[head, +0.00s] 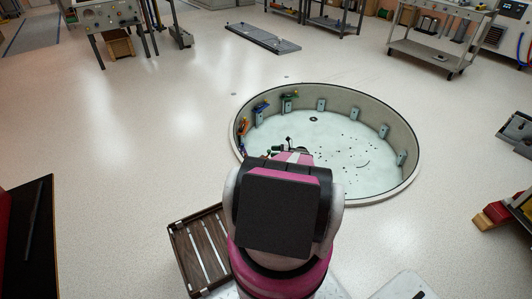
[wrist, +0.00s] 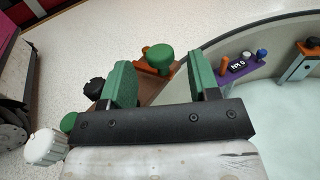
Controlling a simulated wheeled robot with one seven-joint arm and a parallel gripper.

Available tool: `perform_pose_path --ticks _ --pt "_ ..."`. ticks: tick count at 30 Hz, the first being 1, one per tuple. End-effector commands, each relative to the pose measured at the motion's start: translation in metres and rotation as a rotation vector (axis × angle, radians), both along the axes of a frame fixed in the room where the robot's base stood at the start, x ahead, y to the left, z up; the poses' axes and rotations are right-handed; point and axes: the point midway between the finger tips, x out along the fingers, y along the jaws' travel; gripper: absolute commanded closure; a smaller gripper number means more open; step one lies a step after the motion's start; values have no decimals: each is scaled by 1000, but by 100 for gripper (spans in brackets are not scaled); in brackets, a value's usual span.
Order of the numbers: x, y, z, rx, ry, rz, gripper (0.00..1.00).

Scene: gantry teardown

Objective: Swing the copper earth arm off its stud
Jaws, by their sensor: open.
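In the wrist view my gripper (wrist: 162,76) is open, its two green fingers spread apart. Between and beyond them is a brown bar (wrist: 150,92), which looks like the copper earth arm. A round green knob (wrist: 158,56) stands at its far end, by an orange bracket (wrist: 146,69). I cannot tell whether the fingers touch the bar, and the gripper body hides its near part. The stud is not clearly visible. In the head view my own arm covers most of the gripper, at the left rim of the round pit (head: 404,184).
A purple plate (wrist: 244,66) with a label and small knobs sits right of the fingers on the pit wall. Several grey brackets line the wall, one (head: 321,104) at the back. A slatted brown crate (head: 190,250) stands left of my arm. The floor left of the pit is clear.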

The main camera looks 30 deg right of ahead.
Motion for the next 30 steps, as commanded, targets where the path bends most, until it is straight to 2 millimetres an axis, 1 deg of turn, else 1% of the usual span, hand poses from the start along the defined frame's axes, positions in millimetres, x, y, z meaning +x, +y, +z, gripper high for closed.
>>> perform_pose_path --ticks 1,3,9,15,22,23,24,26,27,30 --pt "5 9 0 0 0 1 44" --pt "12 18 0 -1 -1 1 44" --pt "25 37 0 -1 0 0 44" --pt "29 44 0 -1 0 0 44" --pt "29 44 0 -1 0 -1 44" --pt "29 44 0 -1 0 -1 54" --pt "29 43 0 -1 0 -1 67" --pt "29 43 0 -1 0 -1 86" --pt "29 43 0 -1 0 -1 92" --pt "29 43 0 -1 0 -2 93"
